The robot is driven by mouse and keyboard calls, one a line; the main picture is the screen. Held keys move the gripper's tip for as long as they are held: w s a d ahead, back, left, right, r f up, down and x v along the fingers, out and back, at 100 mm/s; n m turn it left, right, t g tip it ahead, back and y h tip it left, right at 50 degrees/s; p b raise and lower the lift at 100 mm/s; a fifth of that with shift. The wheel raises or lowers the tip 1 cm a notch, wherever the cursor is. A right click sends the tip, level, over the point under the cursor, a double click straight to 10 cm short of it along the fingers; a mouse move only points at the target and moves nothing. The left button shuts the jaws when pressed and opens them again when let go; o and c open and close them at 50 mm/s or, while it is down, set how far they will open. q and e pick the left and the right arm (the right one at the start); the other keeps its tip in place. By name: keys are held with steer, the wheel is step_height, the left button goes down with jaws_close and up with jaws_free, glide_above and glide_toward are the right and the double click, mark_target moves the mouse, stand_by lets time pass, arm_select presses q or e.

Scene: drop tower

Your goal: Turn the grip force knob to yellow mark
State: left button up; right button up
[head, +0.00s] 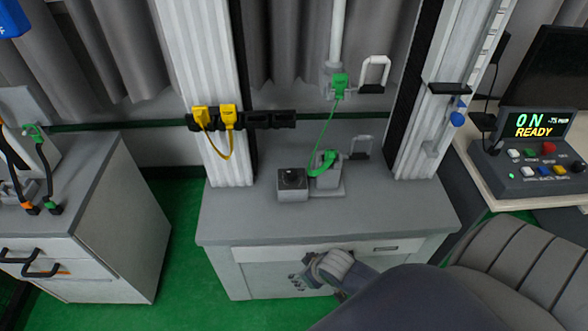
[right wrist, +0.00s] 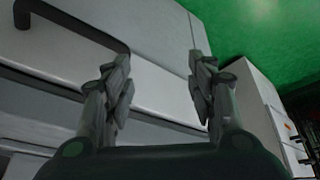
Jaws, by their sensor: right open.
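A dark round knob (head: 291,174) sits on top of a small grey box (head: 292,193) on the middle bench. It looks like the grip force knob, but its marks are too small to make out and I cannot tell a yellow one. My right gripper (head: 300,282) is low in front of the bench cabinet, below the bench top and well apart from the knob. In the right wrist view my right gripper (right wrist: 161,88) has its fingers spread with nothing between them. The knob is not in that view. My left gripper is not in view.
The bench top (head: 240,215) is mostly bare. Beside the knob box stands a grey fixture (head: 327,178) with a green plug and cable. A handle (right wrist: 75,20) and cabinet front are close to my right gripper. A control box (head: 530,150) reads "ON READY".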

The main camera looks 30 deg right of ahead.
steer(key=w+r+t, duration=0.2)
steer(key=w+r, duration=0.2)
steer(key=r, duration=0.9)
steer(key=m+t+p, duration=0.1)
steer(key=t, duration=0.1)
glide_toward(293, 173)
steer(key=x, duration=0.9)
steer(key=shift+w, duration=0.1)
steer(key=shift+c, duration=0.3)
steer(key=c, duration=0.9)
